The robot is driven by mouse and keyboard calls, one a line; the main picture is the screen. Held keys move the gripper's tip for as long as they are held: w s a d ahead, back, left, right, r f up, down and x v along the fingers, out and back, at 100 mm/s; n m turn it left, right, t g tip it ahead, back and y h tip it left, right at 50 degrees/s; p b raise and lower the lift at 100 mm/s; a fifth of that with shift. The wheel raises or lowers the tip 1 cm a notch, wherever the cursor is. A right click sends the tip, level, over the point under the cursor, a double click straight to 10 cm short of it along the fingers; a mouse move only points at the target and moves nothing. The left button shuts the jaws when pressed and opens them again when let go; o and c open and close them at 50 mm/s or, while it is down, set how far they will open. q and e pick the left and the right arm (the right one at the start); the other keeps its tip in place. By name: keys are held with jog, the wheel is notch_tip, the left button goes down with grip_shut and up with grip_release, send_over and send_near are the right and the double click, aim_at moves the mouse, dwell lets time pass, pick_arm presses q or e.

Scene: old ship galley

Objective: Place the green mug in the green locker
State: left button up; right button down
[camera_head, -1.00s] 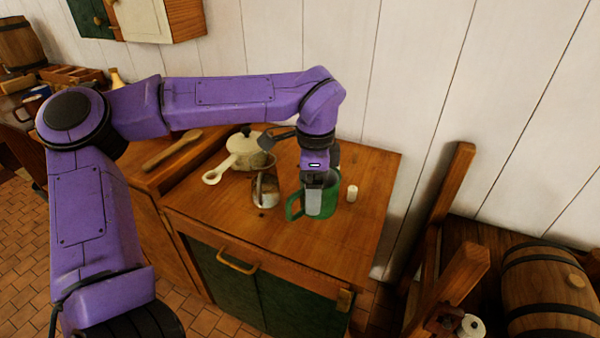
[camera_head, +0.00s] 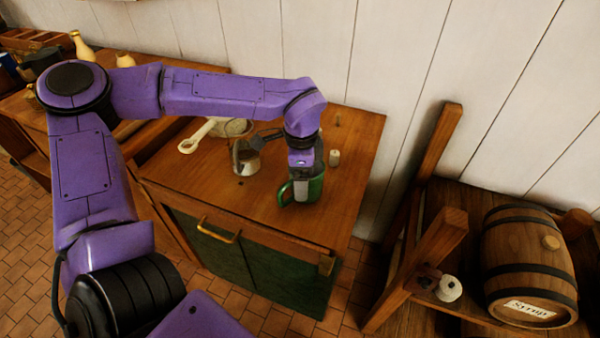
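The green mug (camera_head: 315,188) is on or just above the wooden counter top, near its front right. Its handle points left. My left gripper (camera_head: 303,185) comes down on the mug from above, with a grey finger against its near side; it appears shut on the mug. The other finger is hidden. A cabinet with dark green doors (camera_head: 280,275) and a brass bar handle (camera_head: 218,231) is under the counter top; its doors are shut. My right gripper is not in view.
A glass-and-metal pot (camera_head: 245,160) and a pale pan (camera_head: 233,127) are to the left, partly behind my arm. A wooden rack with a syrup barrel (camera_head: 527,270) stands at the right. The counter's front right is clear.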

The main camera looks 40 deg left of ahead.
pick_arm(q)
jog(key=shift+f, duration=0.1)
jog(key=o, duration=0.9)
jog(key=shift+w, duration=0.1)
jog(key=shift+o, duration=0.2)
notch_tip(320, 180, up, 12)
